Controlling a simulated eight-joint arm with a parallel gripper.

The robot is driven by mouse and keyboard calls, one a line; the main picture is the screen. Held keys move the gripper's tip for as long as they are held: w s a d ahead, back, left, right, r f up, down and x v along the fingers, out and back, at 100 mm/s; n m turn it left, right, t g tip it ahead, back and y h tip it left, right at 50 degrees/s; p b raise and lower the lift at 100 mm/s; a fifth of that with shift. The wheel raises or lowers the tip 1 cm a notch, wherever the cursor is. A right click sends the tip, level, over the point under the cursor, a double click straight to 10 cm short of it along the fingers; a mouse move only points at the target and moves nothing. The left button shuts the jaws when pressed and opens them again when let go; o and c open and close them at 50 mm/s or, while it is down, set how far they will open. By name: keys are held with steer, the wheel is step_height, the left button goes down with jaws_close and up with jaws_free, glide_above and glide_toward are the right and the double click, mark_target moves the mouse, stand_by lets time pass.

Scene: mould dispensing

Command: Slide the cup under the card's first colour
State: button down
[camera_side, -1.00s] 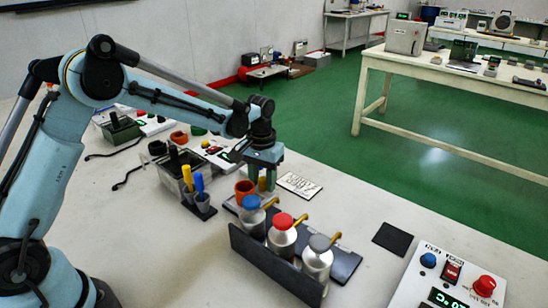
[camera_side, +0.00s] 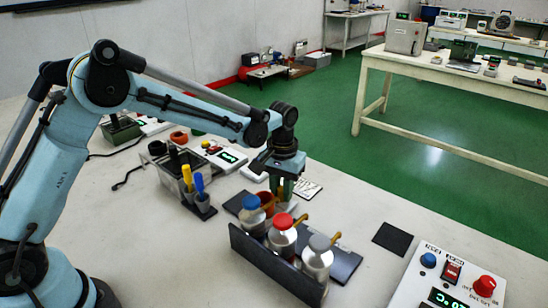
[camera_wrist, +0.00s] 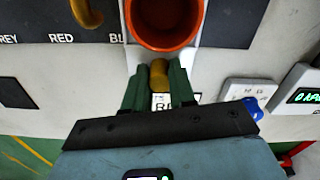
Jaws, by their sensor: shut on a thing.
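The orange cup (camera_side: 267,203) stands at the blue end of the dark labelled strip (camera_side: 345,262), partly hidden by the blue-capped bottle (camera_side: 251,214). In the wrist view the cup (camera_wrist: 163,22) covers the end of the label starting "BL". My gripper (camera_wrist: 159,80) is shut on the cup's yellow handle (camera_wrist: 159,74). The red-capped bottle (camera_side: 283,236) and grey-capped bottle (camera_side: 318,258) stand to the right, with brass spouts. The white card (camera_side: 309,189) lies behind my gripper; its lettering is too small or covered to read fully.
A dark upright plate (camera_side: 270,268) stands in front of the bottles. A holder (camera_side: 200,210) with yellow and blue-handled tools is to the left. A black pad (camera_side: 393,239) and a control panel (camera_side: 450,280) are to the right, with bare table between.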

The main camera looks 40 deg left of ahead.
steer(key=d, duration=1.1)
steer(key=shift+d, duration=0.25)
steer(key=c, duration=0.9)
jaws_free()
steer(key=shift+c, duration=0.2)
steer(key=shift+r, duration=0.1)
step_height(320, 180, up, 12)
steer(key=shift+a, duration=0.1)
